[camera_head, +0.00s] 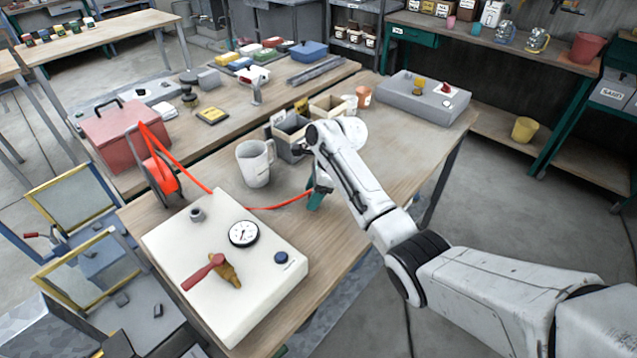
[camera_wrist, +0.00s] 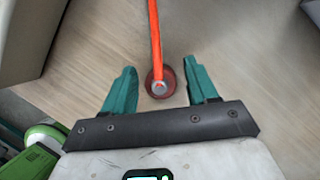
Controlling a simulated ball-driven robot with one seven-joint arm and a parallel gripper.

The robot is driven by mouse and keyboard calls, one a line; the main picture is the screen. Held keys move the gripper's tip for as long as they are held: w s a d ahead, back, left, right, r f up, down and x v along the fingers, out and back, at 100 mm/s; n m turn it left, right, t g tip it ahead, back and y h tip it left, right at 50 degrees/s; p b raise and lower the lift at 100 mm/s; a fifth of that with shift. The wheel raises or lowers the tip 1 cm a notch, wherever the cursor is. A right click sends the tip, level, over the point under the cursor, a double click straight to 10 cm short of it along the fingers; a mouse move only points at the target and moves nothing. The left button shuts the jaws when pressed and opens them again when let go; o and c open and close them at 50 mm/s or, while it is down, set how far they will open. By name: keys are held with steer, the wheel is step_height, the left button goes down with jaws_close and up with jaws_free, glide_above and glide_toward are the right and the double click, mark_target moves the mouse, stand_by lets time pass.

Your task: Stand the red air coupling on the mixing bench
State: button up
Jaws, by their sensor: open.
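The red air coupling (camera_wrist: 156,86) shows in the wrist view as a dark red disc with a grey metal centre, at the end of an orange hose (camera_wrist: 154,35). It appears to stand on the wooden mixing bench (camera_head: 408,142); its underside is hidden. My gripper (camera_wrist: 161,78) has its teal fingers apart, one on each side of the coupling, with a visible gap on both sides.
The orange hose runs left to a reel (camera_head: 160,172). A white panel with a gauge (camera_head: 243,234) and red-handled valve fills the bench's near end. A grey jug (camera_head: 254,163) stands left of my gripper, and small bins (camera_head: 290,128) stand behind. A grey box (camera_head: 425,97) sits at the far end.

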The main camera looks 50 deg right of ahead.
steer(key=v, duration=1.1)
steer(key=shift+d+r+b, duration=0.15)
steer(key=shift+r+b, duration=0.2)
steer(key=shift+s, duration=0.15)
